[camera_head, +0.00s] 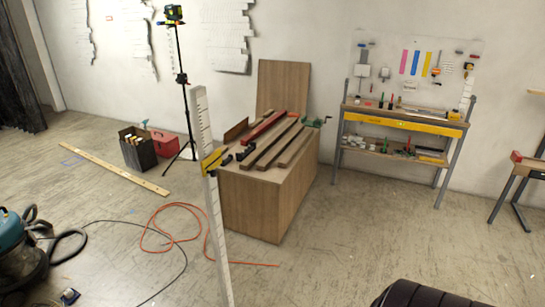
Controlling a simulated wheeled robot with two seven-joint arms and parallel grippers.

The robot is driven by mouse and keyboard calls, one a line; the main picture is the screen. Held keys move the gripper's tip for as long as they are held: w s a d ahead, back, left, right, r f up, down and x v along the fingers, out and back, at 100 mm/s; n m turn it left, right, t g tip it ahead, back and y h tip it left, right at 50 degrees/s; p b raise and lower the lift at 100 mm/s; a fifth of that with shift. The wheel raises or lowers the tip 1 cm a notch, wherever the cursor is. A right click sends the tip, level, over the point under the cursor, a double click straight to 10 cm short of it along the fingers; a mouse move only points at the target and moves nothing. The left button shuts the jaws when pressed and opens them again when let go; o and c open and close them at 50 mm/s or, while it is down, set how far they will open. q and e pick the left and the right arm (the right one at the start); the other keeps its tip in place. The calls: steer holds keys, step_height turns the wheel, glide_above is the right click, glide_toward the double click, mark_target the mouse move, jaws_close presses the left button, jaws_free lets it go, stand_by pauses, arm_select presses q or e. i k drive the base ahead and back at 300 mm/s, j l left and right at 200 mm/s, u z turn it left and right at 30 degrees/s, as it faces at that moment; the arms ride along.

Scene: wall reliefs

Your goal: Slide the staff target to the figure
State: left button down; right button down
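A tall white staff (218,225) with dark graduation marks stands upright, leaning slightly, in front of the wooden cabinet. A yellow staff target (213,161) sits on it in its upper part, roughly a third of the way down. The figures on the staff are too small to read, so I cannot tell which one the target is at. Neither of my grippers is in view, and nothing is seen touching the target or the staff.
A wooden cabinet (252,203) with long bars on top stands close behind the staff. A tripod (183,90) carries a green-and-black instrument (173,12). An orange cable (160,211) crosses the floor. A vacuum (17,260) stands at left, a workbench (405,122) at the back.

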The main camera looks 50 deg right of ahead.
mark_target(208, 165)
steer(key=z, duration=1.15)
